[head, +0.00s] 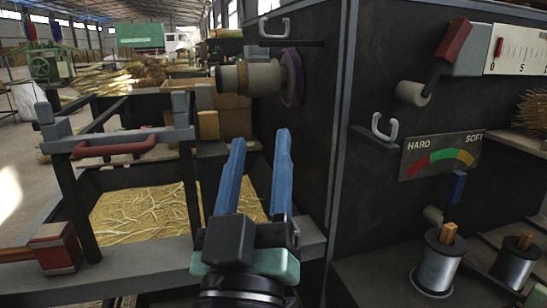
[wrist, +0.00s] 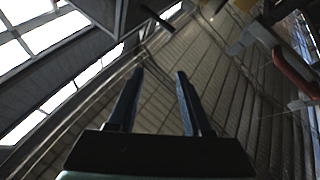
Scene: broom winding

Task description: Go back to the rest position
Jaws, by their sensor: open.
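My gripper (head: 260,145) is in the lower middle of the head view, with its two blue fingers pointing up and set apart. Nothing is between them. In the wrist view my gripper (wrist: 158,72) also shows open and empty, with the roof and windows beyond it. The fingers stand in front of the straw bin (head: 140,215) and left of the dark machine cabinet (head: 300,180). The round winding chuck (head: 265,78) with a purple ring sits on the cabinet's side, above the fingertips and apart from them in the picture.
A frame with a red handle (head: 115,148) stands at the left, and a red-ended lever (head: 55,248) juts in below it. At the right are a red lever (head: 453,40), a hard-soft gauge (head: 440,157), and wire spools (head: 438,265) on a ledge.

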